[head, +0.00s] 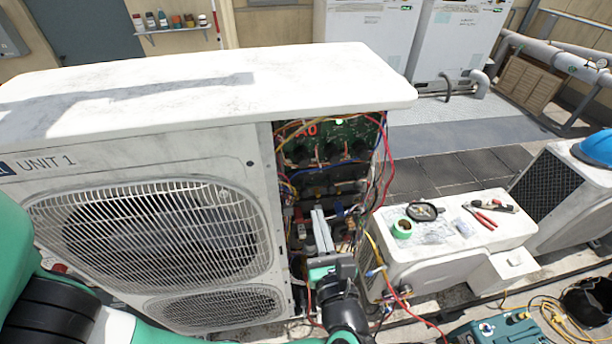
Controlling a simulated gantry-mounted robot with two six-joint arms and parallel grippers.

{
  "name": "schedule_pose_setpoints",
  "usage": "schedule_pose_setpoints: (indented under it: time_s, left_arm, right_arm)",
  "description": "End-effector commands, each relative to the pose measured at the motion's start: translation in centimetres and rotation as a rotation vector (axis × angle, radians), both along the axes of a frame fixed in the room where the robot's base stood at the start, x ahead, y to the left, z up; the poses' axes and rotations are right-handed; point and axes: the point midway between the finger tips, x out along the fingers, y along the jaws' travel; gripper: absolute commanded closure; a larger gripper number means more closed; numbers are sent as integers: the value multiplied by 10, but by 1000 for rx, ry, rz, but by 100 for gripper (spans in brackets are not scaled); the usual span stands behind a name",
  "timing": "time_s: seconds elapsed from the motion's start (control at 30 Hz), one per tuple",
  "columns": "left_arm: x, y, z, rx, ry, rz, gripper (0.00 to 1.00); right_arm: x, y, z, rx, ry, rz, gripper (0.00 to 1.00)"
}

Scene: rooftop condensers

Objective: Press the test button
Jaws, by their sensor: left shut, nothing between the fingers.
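The open electrical bay (335,190) is on the right side of the large white condenser marked UNIT 1 (150,190). At its top is a green circuit board (355,132) with a red display (306,129) and a lit green light (340,121). I cannot make out the test button; it is too small to tell or hidden. My left gripper (318,212) is shut and empty, its fingers pointing up and in at the lower middle of the bay, below the board. I cannot tell whether the fingertips touch anything. My right gripper is not in view.
Red, blue and yellow wires (386,165) hang along the bay's right edge. A smaller white unit (440,255) to the right carries green tape (402,228), a black gauge (425,211) and red pliers (481,219). A teal device (500,330) and yellow cable lie at lower right.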

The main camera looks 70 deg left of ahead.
Motion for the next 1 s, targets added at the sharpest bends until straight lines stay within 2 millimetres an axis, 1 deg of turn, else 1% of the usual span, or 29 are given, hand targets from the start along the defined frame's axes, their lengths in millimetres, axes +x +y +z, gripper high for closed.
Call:
schedule_pose_setpoints:
  time_s: [0.23, 0.37, 0.47, 0.8, 0.9, 1.0]
  left_arm:
    - [0, 2, 1, 5, 2, 2, 100]
    - [2, 13, 2, 6, 3, 4, 100]
    - [4, 29, 4, 5, 4, 6, 100]
    - [18, 101, 4, 6, 4, 8, 100]
    - [22, 118, 4, 6, 4, 6, 100]
    - [25, 130, 3, 7, 5, 4, 100]
  right_arm:
    - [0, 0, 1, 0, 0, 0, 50]
    - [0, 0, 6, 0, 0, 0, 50]
    - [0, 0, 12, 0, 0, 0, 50]
    - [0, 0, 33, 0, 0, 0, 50]
    - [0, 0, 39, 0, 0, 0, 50]
    - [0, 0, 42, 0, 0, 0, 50]
